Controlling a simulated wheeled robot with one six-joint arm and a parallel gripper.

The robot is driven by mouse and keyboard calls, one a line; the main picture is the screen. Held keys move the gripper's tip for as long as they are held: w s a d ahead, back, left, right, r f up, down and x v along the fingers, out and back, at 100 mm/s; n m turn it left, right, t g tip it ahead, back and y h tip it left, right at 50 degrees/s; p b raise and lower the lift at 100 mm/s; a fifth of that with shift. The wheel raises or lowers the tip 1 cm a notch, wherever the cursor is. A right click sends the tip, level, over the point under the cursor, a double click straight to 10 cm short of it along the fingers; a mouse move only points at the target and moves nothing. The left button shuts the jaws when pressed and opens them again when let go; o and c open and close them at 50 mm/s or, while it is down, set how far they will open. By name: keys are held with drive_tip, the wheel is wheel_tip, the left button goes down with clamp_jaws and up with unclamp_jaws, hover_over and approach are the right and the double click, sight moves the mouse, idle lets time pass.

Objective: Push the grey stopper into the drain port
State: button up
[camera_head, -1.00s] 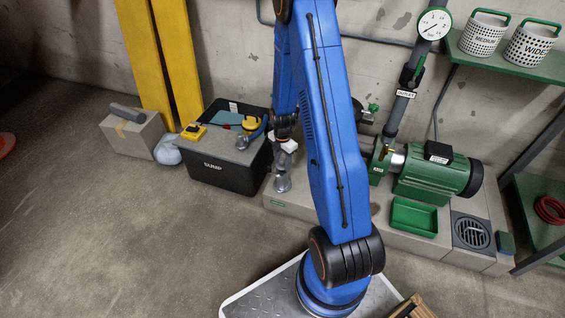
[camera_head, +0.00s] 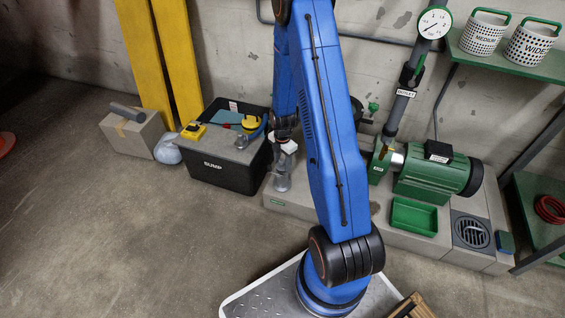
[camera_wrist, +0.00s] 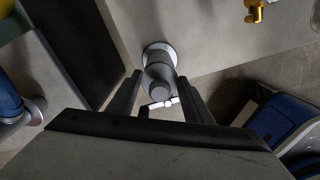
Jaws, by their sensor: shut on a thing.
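The grey stopper (camera_wrist: 160,76) shows in the wrist view as a dark grey round piece between the fingers of my gripper (camera_wrist: 160,80). My gripper is shut on it. A pale round rim (camera_wrist: 152,48) shows right beyond the stopper and looks like the drain port; I cannot tell how deep the stopper sits in it. In the head view my gripper (camera_head: 284,160) is low by the left end of the grey plinth, beside the black bin. The blue arm hides part of that area, and the stopper is too small to make out there.
The black sump bin (camera_head: 225,176) stands just left of my gripper. The green pump (camera_head: 425,180), a green tray (camera_head: 414,217) and a round drain grate (camera_head: 471,231) are right of the arm on the plinth (camera_head: 385,238). Open floor lies in front.

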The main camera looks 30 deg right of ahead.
sight(282, 159)
drive_tip(key=shift+f, duration=0.3)
drive_tip(key=shift+r, duration=0.8)
drive_tip(key=shift+f, duration=0.8)
idle(1.1)
drive_tip(key=o, duration=0.9)
drive_tip(key=shift+r, duration=0.1)
drive_tip(key=shift+r, duration=5.4)
